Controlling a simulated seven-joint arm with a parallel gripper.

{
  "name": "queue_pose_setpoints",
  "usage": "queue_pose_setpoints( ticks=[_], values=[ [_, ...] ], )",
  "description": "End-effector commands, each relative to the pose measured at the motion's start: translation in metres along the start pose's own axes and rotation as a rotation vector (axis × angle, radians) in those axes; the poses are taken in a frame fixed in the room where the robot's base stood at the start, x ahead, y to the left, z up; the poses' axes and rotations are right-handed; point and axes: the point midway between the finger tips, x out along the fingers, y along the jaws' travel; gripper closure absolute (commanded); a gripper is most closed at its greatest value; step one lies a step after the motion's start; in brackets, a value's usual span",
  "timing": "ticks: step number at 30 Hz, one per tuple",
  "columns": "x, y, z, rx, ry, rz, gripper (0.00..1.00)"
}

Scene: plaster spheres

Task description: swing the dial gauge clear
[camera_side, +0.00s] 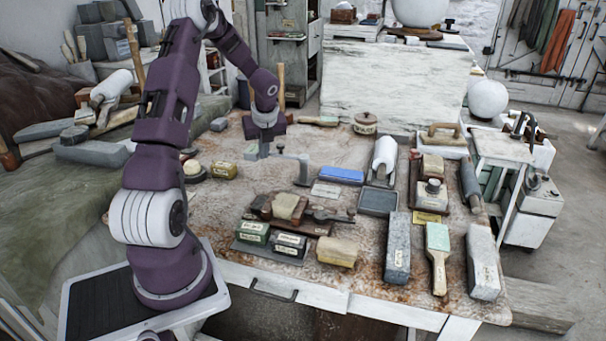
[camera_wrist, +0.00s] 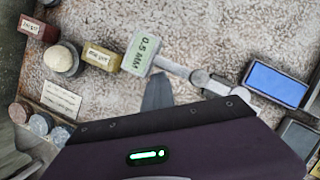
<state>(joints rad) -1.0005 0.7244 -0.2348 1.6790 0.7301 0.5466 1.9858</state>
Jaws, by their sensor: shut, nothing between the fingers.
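A pale green tag marked "0.5 MM" (camera_wrist: 142,52) sits at the end of a grey jointed arm (camera_wrist: 178,69) in the wrist view; I take this to be the dial gauge, though no dial face shows. In the side view the tag (camera_side: 251,152) is at the left end of the arm, which runs right to an upright post (camera_side: 303,170). My gripper (camera_wrist: 157,92) is shut and empty, pointing down just beside the tag and arm. In the side view my gripper (camera_side: 264,151) overlaps the tag's right edge; whether they touch cannot be told.
A blue block (camera_side: 341,175) lies right of the post. A yellow labelled block (camera_side: 223,170) is to the left. The tabletop behind the arm is mostly bare.

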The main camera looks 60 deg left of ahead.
Motion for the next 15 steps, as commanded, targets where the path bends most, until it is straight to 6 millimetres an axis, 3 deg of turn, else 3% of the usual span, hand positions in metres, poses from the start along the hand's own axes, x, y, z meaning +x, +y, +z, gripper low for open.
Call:
queue_pose_setpoints(
  ticks=[1, 9, 15],
  values=[
    [0.001, -0.001, 0.007, -0.004, -0.015, -0.008, 1.0],
    [-0.001, 0.002, 0.005, -0.003, -0.017, -0.006, 1.0],
    [-0.012, 0.024, -0.026, -0.001, -0.007, 0.001, 1.0]
  ],
)
